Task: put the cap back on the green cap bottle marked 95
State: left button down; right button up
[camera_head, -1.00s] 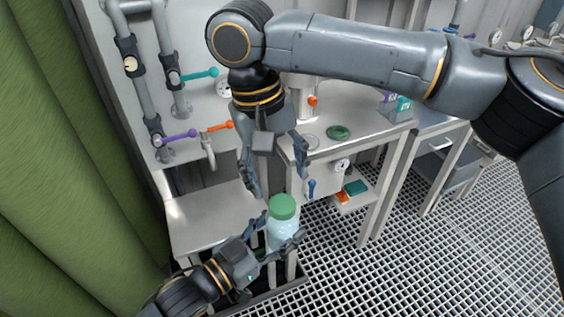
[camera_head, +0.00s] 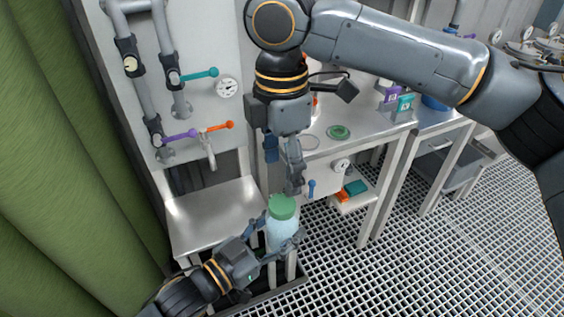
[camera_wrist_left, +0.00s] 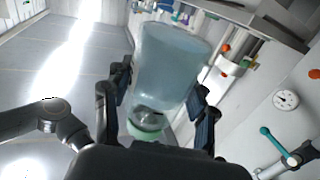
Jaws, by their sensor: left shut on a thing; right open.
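A pale, see-through bottle (camera_head: 282,234) with a green cap (camera_head: 282,207) on its top stands upright in my left gripper (camera_head: 280,244), which is shut around its body. In the left wrist view the bottle (camera_wrist_left: 172,66) lies between the fingers, with the green part (camera_wrist_left: 146,133) at the lower end of the picture. I cannot read any marking on it, nor tell whether the cap is screwed tight. My right gripper (camera_head: 282,172) is open and empty just above the cap, fingers pointing down.
A low metal shelf (camera_head: 205,215) lies left of the bottle. Pipes with a teal handle (camera_head: 200,75) line the wall. A green curtain (camera_head: 70,170) hangs at the left.

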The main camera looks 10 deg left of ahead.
aim_at(282, 203)
jog(key=shift+f, duration=4)
jog(key=c, duration=1.2)
jog(key=m, duration=0.5)
jog(key=shift+c, duration=0.2)
jog(key=o, duration=1.3)
jog(key=shift+r, duration=0.15)
jog(key=shift+r, duration=2.1)
jog(key=shift+r, duration=0.1)
jog(key=shift+c, duration=0.3)
